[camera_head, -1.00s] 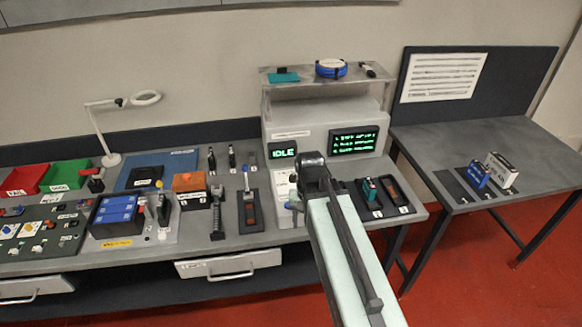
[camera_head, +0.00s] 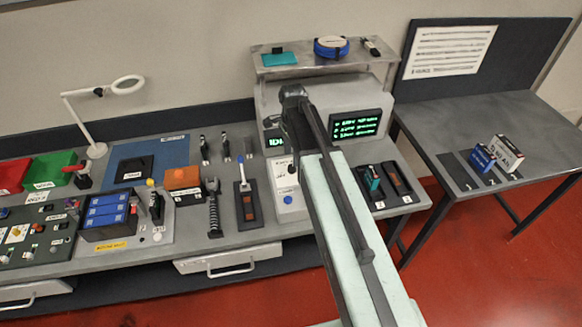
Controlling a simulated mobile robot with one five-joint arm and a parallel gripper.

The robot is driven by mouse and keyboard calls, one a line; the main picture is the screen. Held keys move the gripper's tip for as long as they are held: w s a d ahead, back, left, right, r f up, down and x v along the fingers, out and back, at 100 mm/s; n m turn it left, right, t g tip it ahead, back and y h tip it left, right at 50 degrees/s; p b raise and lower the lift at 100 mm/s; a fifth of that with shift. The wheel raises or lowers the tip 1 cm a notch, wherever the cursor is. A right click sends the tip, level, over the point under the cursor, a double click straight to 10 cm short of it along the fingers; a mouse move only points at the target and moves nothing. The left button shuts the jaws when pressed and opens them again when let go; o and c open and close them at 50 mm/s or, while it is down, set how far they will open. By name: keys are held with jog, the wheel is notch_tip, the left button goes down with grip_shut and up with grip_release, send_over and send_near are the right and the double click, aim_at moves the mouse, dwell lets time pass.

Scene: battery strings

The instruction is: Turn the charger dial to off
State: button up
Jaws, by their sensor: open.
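The charger unit (camera_head: 370,95) is a grey cabinet at the back of the bench, with a green display partly reading IDLE (camera_head: 275,142) and a larger green text screen (camera_head: 356,129). A white labelled panel (camera_head: 285,168) shows below the small display, with a blue round knob (camera_head: 288,200) low on the front. I cannot clearly make out the dial or its setting; my arm covers part of the front. My gripper (camera_head: 292,128), dark at the end of my pale arm, is open in front of the charger. Its fingertips are hard to make out, and it appears to hold nothing.
Left of the charger are a tool in a slot (camera_head: 246,200), an orange box (camera_head: 182,178), blue batteries (camera_head: 108,210) and a lamp (camera_head: 92,118). Two slots (camera_head: 385,188) lie to the right. A side table (camera_head: 510,120) holds small boxes.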

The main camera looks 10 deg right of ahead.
aim_at(292, 167)
notch_tip(292, 167, down, 5)
jog(key=b, duration=0.4)
jog(key=shift+f, duration=0.15)
jog(key=shift+c, duration=0.2)
grip_shut()
